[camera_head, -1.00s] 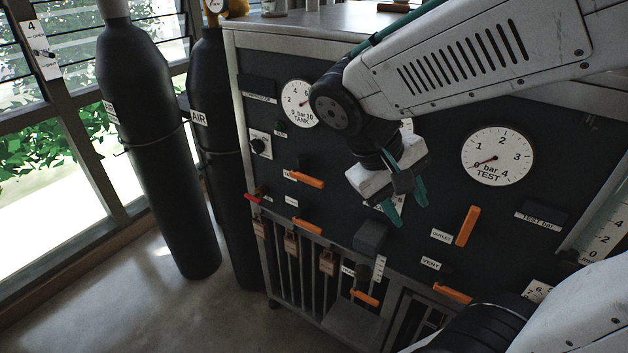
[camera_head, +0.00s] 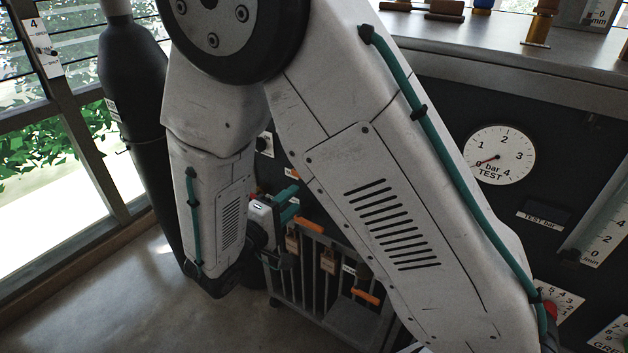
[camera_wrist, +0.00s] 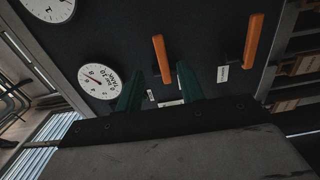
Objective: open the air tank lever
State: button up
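Two orange levers show on the dark panel in the wrist view: a left one (camera_wrist: 162,58) nearer the tank dial (camera_wrist: 100,82), and a right one (camera_wrist: 253,40) with a small label beside it. Both lie along the picture's vertical.
A black cylinder (camera_head: 133,100) stands by the windows at left. A barred rack with padlocks (camera_head: 327,262) and another orange lever (camera_head: 366,297) are below. The test dial (camera_head: 499,154) is at right. The floor at lower left is clear.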

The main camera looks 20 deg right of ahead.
aim_at(308, 178)
jog(key=shift+x, duration=4.9)
jog(key=shift+w+a, duration=0.1)
jog(key=shift+w, duration=0.05)
grip_shut()
